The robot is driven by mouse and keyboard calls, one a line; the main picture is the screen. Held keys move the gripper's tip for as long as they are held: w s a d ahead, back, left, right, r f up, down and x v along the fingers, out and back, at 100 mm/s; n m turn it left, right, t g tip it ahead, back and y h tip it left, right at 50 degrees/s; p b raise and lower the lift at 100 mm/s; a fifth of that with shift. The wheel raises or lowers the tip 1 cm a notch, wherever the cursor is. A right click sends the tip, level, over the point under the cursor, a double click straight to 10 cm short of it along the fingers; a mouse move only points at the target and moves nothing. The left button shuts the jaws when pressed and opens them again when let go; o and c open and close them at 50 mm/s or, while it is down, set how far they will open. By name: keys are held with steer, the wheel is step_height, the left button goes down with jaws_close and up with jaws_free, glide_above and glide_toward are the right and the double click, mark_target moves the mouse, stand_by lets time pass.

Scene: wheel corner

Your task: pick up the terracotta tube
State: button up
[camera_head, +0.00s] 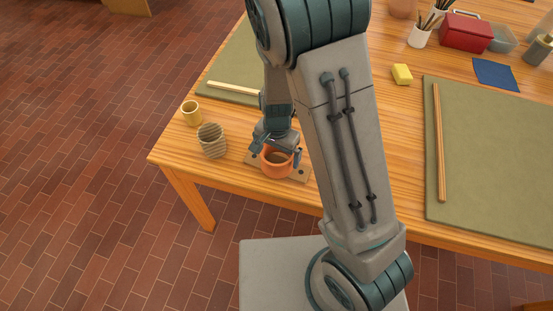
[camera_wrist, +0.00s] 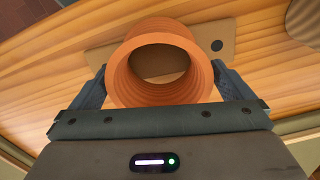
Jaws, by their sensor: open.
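The terracotta tube (camera_head: 277,160) is a short, wide orange ring-like cylinder. It stands upright on a thin brown board (camera_head: 297,172) near the table's front left corner. In the wrist view the terracotta tube (camera_wrist: 116,80) fills the upper middle, and the board shows through its open bore. My gripper (camera_head: 276,146) is at the tube, its fingers open on either side of it. In the wrist view my gripper (camera_wrist: 160,88) has one finger left and one right of the tube's near part. I cannot tell whether either finger touches the wall.
Green mats (camera_head: 500,150) with wooden strips lie on the table (camera_head: 390,180). A yellow sponge (camera_head: 402,74), red box (camera_head: 466,33) and brush pots are at the back right.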

steer(key=shift+f, duration=0.8)
steer(key=shift+c, duration=0.3)
steer(key=c, duration=0.9)
steer(key=shift+o, duration=0.2)
steer(key=shift+r, duration=0.2)
